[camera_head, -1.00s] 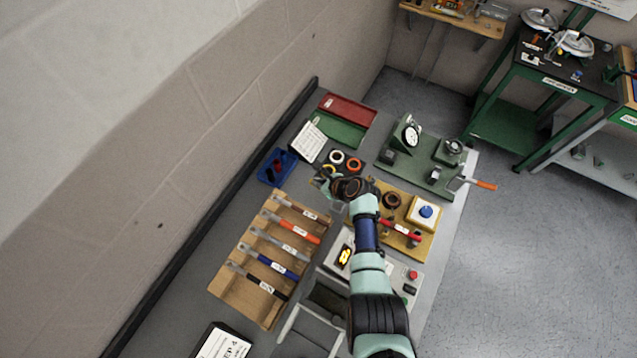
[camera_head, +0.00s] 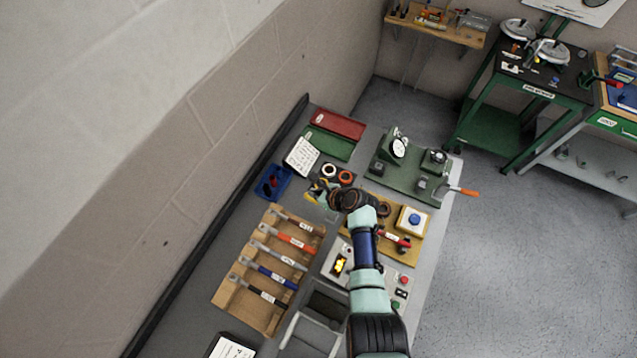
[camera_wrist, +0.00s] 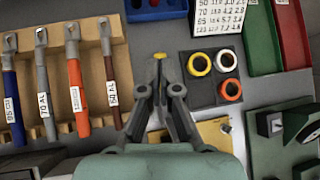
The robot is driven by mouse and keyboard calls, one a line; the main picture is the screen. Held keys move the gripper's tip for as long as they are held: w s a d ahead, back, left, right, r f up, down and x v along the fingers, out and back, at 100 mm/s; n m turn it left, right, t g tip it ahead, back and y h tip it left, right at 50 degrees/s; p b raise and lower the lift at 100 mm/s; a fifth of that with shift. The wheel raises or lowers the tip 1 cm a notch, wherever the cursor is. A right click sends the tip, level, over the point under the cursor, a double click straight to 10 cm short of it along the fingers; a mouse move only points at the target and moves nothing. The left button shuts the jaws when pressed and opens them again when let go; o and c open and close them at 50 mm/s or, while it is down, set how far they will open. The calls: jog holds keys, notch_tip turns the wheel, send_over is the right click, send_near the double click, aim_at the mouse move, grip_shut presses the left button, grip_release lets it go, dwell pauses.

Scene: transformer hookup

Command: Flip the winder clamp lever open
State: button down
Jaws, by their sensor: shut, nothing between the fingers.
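A green fixture (camera_head: 408,181) with a round dial (camera_head: 399,147) stands at the far right of the bench. A lever with an orange grip (camera_head: 466,191) sticks out past its right side. A yellow board (camera_head: 378,212) nearer me carries a red handle (camera_head: 399,241). I cannot tell for certain which of these handles is the winder clamp lever. My gripper (camera_head: 322,191) is shut and empty, left of the yellow board and apart from both handles. In the wrist view my gripper (camera_wrist: 160,65) points toward the bench beside the tape rolls. The green fixture (camera_wrist: 264,150) shows there at the lower right.
A wooden rack (camera_head: 232,293) of several labelled tools lies left of my arm. Tape rolls (camera_head: 346,177), a blue bin (camera_head: 285,175), a white card (camera_head: 302,156), and green (camera_head: 328,143) and red (camera_head: 338,122) trays lie beyond my gripper. Floor lies right of the bench.

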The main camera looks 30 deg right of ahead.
notch_tip(320, 180, up, 6)
jog(key=s, duration=0.2)
jog(key=shift+r, duration=0.25)
jog(key=shift+a, duration=0.1)
